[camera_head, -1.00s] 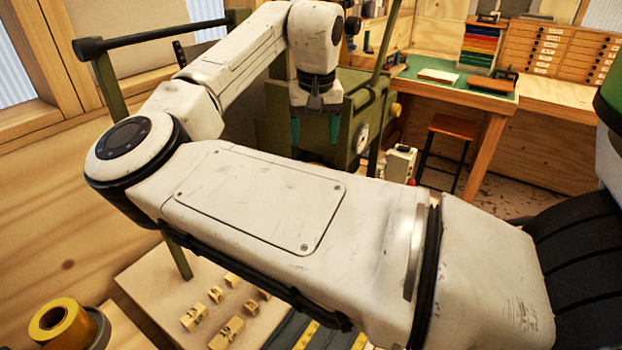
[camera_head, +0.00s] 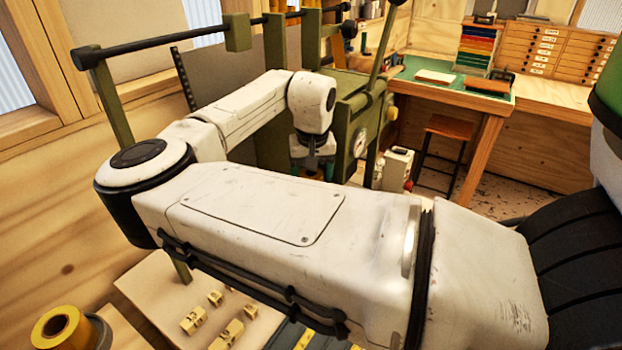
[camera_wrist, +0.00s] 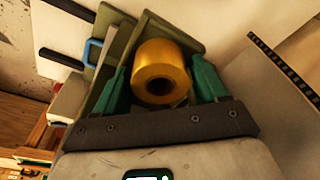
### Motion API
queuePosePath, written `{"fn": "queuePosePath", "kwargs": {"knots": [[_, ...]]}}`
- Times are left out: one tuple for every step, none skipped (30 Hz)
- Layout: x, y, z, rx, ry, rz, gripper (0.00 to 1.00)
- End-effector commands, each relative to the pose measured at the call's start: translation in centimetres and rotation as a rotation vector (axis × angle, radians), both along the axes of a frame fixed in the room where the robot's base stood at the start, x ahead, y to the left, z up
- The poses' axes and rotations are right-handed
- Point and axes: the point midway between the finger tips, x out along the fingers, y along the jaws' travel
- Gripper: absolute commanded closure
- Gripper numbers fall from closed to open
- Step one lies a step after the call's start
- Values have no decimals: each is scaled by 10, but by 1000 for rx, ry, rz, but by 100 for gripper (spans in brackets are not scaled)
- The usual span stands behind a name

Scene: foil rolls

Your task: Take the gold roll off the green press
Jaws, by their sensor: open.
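The gold roll (camera_wrist: 160,72) shows in the wrist view with its dark core hole facing the camera. It lies between my gripper's (camera_wrist: 160,88) two teal fingers, which are spread apart on either side of it. Whether either finger touches it I cannot tell. Green metal plates (camera_wrist: 118,48) of the press stand around the roll. In the head view, the green press (camera_head: 350,85) stands behind my arm. My gripper (camera_head: 313,170) points down in front of it, its fingertips largely hidden by my forearm. The roll on the press is mostly hidden in that view.
Another gold roll (camera_head: 62,328) sits at the lower left. A pale board (camera_head: 150,285) with several yellowish blocks lies below my arm. A stool (camera_head: 450,130) and a green-topped workbench (camera_head: 440,88) stand at the right.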

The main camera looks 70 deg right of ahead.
Motion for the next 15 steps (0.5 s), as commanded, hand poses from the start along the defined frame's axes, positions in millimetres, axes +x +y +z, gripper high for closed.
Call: {"fn": "queuePosePath", "kwargs": {"knots": [[0,0,-1,0,0,0,28],[0,0,-1,0,0,0,28],[0,0,-1,0,0,0,28],[0,0,-1,0,0,0,28],[0,0,-1,0,0,0,28],[0,0,-1,0,0,0,28],[0,0,-1,0,0,0,31],[0,0,-1,0,0,0,33],[0,0,-1,0,0,0,37],[0,0,-1,0,0,0,40],[0,0,-1,0,0,0,43],[0,0,-1,0,0,0,47],[0,0,-1,0,0,0,50],[0,0,-1,0,0,0,53],[0,0,-1,0,0,0,56]]}}
